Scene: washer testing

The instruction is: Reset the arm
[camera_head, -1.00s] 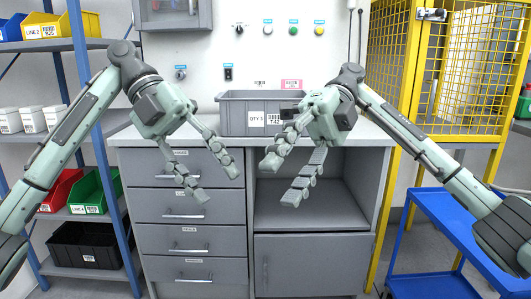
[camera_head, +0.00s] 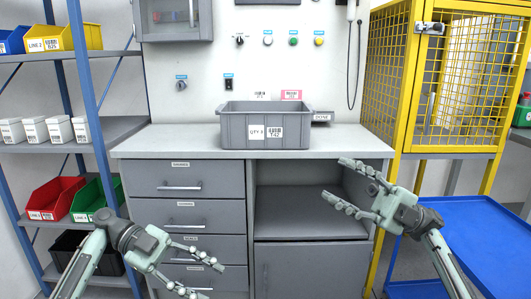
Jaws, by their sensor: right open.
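My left gripper (camera_head: 192,273) is low in the head view, in front of the lower drawers. Its fingers are spread and nothing shows between them. My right gripper (camera_head: 346,183) is at the right, in front of the open shelf space and the yellow cage post. It is open and empty, with its fingers pointing left. Both arms come in from the bottom edge, apart from each other.
A grey bin (camera_head: 310,130) stands on the workbench top (camera_head: 185,140). Below are a drawer unit (camera_head: 183,180) and an open shelf (camera_head: 290,215). A bin rack (camera_head: 110,130) stands left. A yellow cage (camera_head: 400,75) and blue cart (camera_head: 490,240) are right.

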